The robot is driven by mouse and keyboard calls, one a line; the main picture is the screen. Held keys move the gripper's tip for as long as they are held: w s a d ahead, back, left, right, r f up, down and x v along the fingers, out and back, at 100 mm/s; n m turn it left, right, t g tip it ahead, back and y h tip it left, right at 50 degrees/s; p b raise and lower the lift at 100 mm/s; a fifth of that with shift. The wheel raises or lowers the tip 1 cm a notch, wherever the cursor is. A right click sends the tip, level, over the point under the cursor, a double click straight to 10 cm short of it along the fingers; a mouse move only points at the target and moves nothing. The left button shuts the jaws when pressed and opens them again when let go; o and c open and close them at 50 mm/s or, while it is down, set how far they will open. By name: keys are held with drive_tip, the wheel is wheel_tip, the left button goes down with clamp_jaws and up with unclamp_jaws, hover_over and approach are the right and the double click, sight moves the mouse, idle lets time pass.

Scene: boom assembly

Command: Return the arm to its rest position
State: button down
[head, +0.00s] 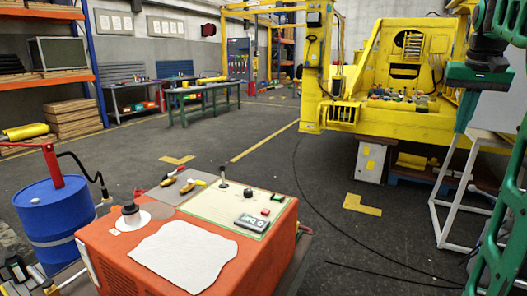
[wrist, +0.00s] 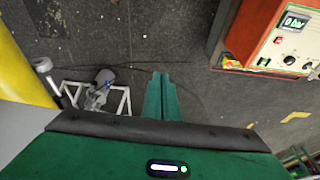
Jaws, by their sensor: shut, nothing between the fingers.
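My arm shows at the right edge of the head view, in green and dark parts. My gripper (head: 465,115) hangs there with its fingers down, in front of the pale panel and above a white frame. In the wrist view my gripper (wrist: 160,80) shows as two green fingers side by side, shut with nothing between them. Dark floor lies beyond the fingertips. The rest of my arm is cut off by the picture edge.
An orange cabinet (head: 270,262) with a gauge panel stands in front, a blue drum (head: 60,215) to its left. The white frame (head: 443,205) stands close below my gripper. A yellow machine (head: 400,70) is behind. Floor between cabinet and machine is mostly clear.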

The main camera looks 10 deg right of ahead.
drive_tip(key=s+a+f+n+g+y, duration=0.1)
drive_tip(key=s+a+f, duration=0.9)
drive_tip(key=a+f, duration=0.2)
drive_tip(key=s+a+f+n+g+y, duration=0.1)
drive_tip(key=s+a+f, duration=1)
drive_tip(key=f, duration=0.5)
drive_tip(key=shift+a+g, duration=0.3)
drive_tip(key=shift+a, duration=0.3)
drive_tip(key=shift+s, duration=0.1)
